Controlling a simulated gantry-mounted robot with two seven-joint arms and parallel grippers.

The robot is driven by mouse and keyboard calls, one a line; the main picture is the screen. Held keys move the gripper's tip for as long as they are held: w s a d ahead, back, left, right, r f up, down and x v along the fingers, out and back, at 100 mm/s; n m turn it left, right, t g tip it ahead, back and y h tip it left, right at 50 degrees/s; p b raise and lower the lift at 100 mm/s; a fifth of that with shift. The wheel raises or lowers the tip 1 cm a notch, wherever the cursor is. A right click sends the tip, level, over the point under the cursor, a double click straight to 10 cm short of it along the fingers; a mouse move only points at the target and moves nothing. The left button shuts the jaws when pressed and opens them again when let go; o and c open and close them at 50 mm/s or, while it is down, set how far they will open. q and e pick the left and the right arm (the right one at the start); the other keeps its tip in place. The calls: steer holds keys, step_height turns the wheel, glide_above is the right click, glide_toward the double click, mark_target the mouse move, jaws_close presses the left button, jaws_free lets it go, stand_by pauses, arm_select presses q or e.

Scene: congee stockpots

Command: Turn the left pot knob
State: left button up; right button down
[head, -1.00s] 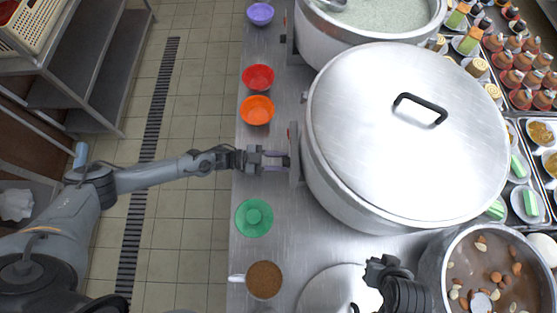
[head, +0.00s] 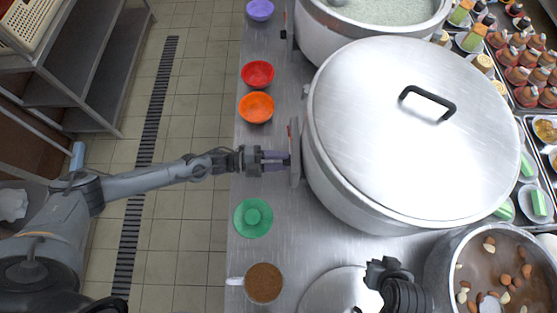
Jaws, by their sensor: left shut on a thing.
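The large lidded steel pot (head: 330,190) stands on the steel counter, with an upright control panel (head: 295,135) at its left side. My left gripper (head: 284,161) reaches in from the left, its fingers against the panel's face. It is shut on the pot knob, which the fingers hide almost fully. My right gripper (head: 382,272) is low in the picture, over a flat steel lid; its fingertips are not clear enough to tell open from shut.
Red (head: 258,74), orange (head: 256,107) and green (head: 253,218) bowls and a brown-filled cup (head: 264,283) line the counter's left edge. An open congee pot (head: 325,40) stands behind. A pot of brown broth (head: 445,270) is at lower right. The floor aisle is free.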

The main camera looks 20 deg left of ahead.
arm_select(q)
steer(key=m+b, duration=0.1)
steer(key=m, duration=0.2)
steer(key=shift+f, duration=0.1)
steer(key=shift+m, duration=0.3)
stand_by(0.4)
steer(key=o, duration=1)
steer(key=shift+o, duration=0.2)
steer(key=v, duration=1)
steer(key=shift+s+a+b, duration=0.3)
steer(key=shift+b, duration=0.15)
